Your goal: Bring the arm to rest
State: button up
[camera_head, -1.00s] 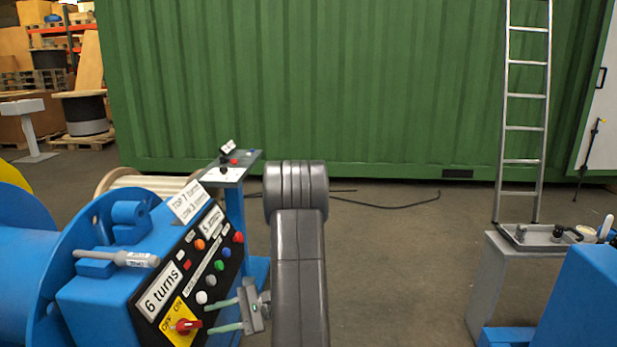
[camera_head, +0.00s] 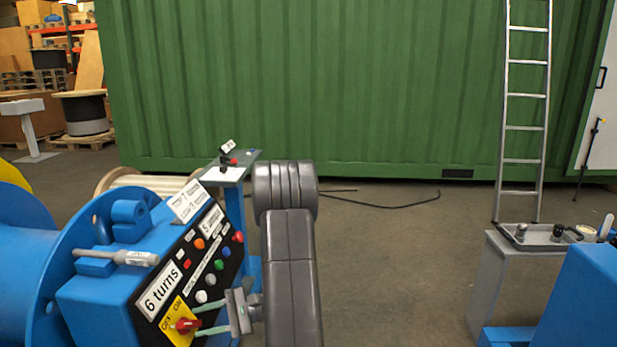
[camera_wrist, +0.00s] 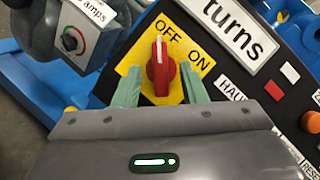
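My gripper (camera_head: 197,321) is at the lower end of the sloping black control panel, with its two green fingers pointing at the red rotary switch (camera_head: 184,325). In the wrist view the fingers (camera_wrist: 160,80) are apart, one on each side of the red switch (camera_wrist: 160,70), with a gap on both sides. The gripper is open and holds nothing. The switch sits on a yellow plate (camera_wrist: 133,73) marked OFF and ON, its white mark pointing up on the OFF side. My grey arm stands right of the panel in the head view.
The blue machine housing (camera_head: 100,300) carries the panel, with several buttons and a "6 turns" label. A blue post with a small control plate (camera_head: 222,175) stands close behind my arm. A grey stand with a tray (camera_head: 545,237) is at right. Floor between is clear.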

jog(key=shift+x, duration=1.05)
jog(key=shift+s+a+r+m+t+p, duration=0.1)
jog(key=shift+a+r+m+t+p, duration=0.15)
jog(key=shift+m+p, duration=0.3)
jog(key=m+p, duration=0.1)
jog(key=m+t+y, duration=0.1)
jog(key=m, duration=0.1)
jog(key=shift+d+t+p, duration=0.2)
jog(key=shift+t+p, duration=0.05)
jog(key=shift+p, duration=0.15)
jog(key=m+t+p, duration=0.1)
jog(key=m, duration=0.2)
jog(key=shift+y+p, duration=0.4)
jog(key=shift+f+m+t, duration=0.1)
jog(key=shift+m+t, duration=0.3)
jog(key=shift+m, duration=0.05)
jog(key=s+d+n, duration=0.1)
jog(key=s+d, duration=0.1)
jog(key=d, duration=1.1)
jog(key=shift+s+d+g+h+b, duration=0.25)
jog(key=shift+d+g+h+b, duration=0.1)
jog(key=shift+g+h, duration=0.05)
jog(key=shift+f, duration=0.1)
